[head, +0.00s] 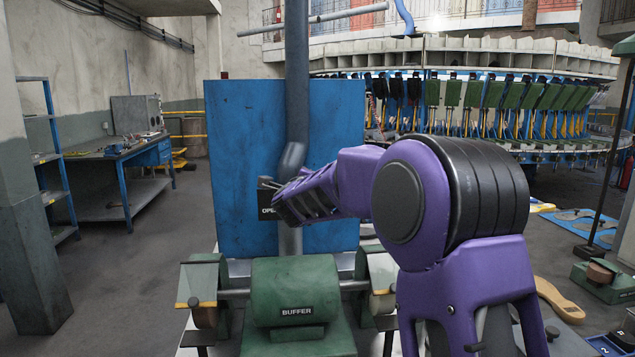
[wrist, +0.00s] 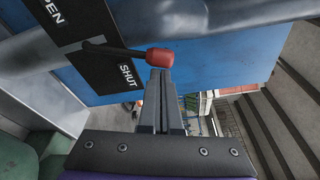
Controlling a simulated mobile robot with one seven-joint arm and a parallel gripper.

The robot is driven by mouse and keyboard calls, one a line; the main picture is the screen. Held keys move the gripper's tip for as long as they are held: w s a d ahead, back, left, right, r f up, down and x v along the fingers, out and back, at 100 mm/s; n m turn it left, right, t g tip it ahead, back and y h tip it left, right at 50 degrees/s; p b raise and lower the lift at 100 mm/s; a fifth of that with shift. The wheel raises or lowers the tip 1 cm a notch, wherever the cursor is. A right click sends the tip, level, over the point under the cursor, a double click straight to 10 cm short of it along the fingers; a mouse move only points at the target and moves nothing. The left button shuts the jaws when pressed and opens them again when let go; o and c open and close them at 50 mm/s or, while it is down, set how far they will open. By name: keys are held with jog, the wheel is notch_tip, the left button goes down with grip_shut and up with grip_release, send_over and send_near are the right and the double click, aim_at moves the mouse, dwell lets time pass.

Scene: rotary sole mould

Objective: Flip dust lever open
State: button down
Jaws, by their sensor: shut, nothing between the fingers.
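The dust lever (wrist: 115,50) is a thin black rod with a red knob (wrist: 160,57). It stands out from a black plate (wrist: 88,62) marked OPEN and SHUT, and in the wrist view its rod passes close beside the word SHUT. My gripper (wrist: 158,74) is shut and empty, its fingertips right at the red knob; I cannot tell whether they touch it. In the head view my gripper (head: 276,198) is in front of the plate (head: 265,212) and covers much of it, with the lever hidden there.
A blue panel (head: 235,150) stands behind the plate, with a grey duct pipe (head: 297,80) running down in front of it. A green buffer machine (head: 300,290) stands below my gripper. A workbench (head: 125,155) is at the left and the rotary machine (head: 480,100) behind at the right.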

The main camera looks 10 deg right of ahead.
jog(key=shift+a+r+n+t, duration=0.15)
jog(key=shift+a+r+n, duration=0.15)
jog(key=shift+a+n, duration=0.5)
jog(key=shift+a+r+n+t, duration=0.15)
jog(key=shift+a+r+n, duration=0.1)
jog(key=shift+a+n, duration=0.5)
jog(key=shift+a, duration=0.2)
jog(key=shift+s, duration=0.15)
